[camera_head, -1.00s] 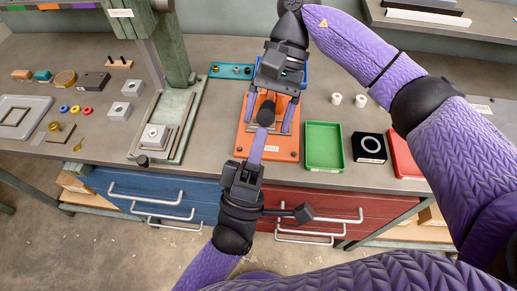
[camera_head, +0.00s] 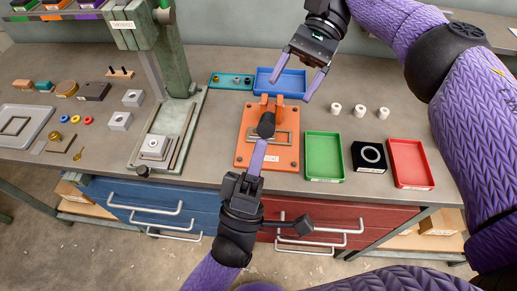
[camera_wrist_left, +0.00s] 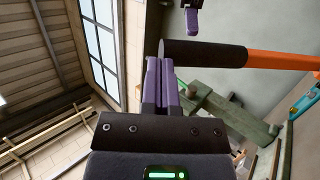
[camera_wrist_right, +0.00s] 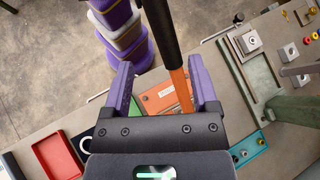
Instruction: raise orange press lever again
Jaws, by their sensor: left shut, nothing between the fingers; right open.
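The orange press (camera_head: 243,148) stands on the bench, with a flat base and uprights at its back. Its lever has a black grip (camera_head: 266,125), foreshortened and pointing up toward the head camera. In the left wrist view the black grip (camera_wrist_left: 210,53) and orange rod (camera_wrist_left: 280,61) show. My left gripper (camera_head: 262,143) is shut and empty, its fingertips by the grip's end; whether they touch it I cannot tell. My right gripper (camera_head: 291,90) is open and empty, behind and right of the lever. The right wrist view shows the orange rod (camera_wrist_right: 181,90) between its fingers in the picture.
A blue tray (camera_head: 282,74) lies behind the press. A green tray (camera_head: 324,179), a black block with a white ring (camera_head: 369,154) and a red tray (camera_head: 411,162) stand to the right. A green machine column (camera_head: 175,50) rises on the left.

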